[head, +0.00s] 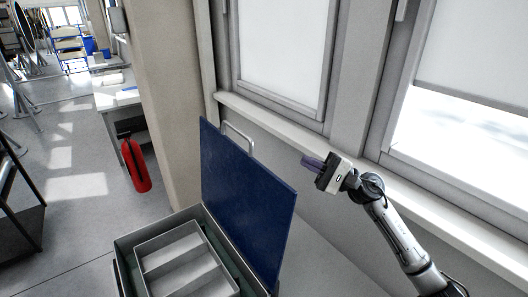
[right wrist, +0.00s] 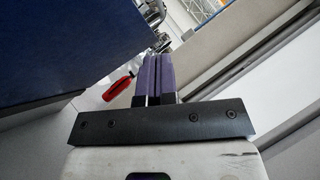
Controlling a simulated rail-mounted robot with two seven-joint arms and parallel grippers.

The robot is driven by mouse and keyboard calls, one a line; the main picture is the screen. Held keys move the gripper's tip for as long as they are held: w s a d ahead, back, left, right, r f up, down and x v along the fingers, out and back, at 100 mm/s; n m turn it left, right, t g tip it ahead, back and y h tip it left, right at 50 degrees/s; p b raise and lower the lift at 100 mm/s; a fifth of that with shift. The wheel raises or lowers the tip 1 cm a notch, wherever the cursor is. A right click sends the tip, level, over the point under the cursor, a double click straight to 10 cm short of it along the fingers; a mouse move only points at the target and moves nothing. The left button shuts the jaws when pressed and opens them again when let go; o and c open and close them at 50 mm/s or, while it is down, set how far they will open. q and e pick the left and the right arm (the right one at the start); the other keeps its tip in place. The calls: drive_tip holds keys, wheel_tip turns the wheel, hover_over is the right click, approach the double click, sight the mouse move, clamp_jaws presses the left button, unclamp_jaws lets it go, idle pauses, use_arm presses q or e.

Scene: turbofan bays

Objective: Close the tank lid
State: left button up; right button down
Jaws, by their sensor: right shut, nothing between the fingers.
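The tank (head: 122,245) is a grey box at the bottom of the head view, with a divided metal tray (head: 180,262) inside. Its blue lid (head: 240,200) stands open, roughly upright. A grey handle (head: 237,133) shows behind the lid's upper edge. My right gripper (head: 308,162) is to the right of the lid, near its top height, apart from it, by the window wall. Its purple fingers are shut and empty in the right wrist view (right wrist: 154,75). There the blue lid (right wrist: 60,50) fills the upper left. My left gripper is not in view.
A window sill (head: 270,115) and wall run behind the lid and my right arm. A beige pillar (head: 165,90) stands left of the windows. A red fire extinguisher (head: 134,165) is by a white desk (head: 118,100). Open floor (head: 70,220) lies to the left.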

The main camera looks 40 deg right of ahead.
sight(250, 138)
drive_tip(key=shift+s+a+r+p+x, duration=0.15)
drive_tip(key=shift+s+a+p+x, duration=0.15)
drive_tip(key=shift+p+x, duration=1.35)
drive_tip(key=shift+s+a+r+p+x, duration=0.15)
drive_tip(key=shift+s+a+p+x, duration=0.4)
drive_tip(key=shift+x, duration=1.95)
drive_tip(key=shift+s+a+r+p+x, duration=0.1)
drive_tip(key=shift+r+p+x, duration=0.05)
drive_tip(key=shift+p+x, duration=1.6)
drive_tip(key=shift+w+a+r+b, duration=0.15)
drive_tip(key=shift+w+a+b, duration=0.1)
drive_tip(key=shift+w+b, duration=0.1)
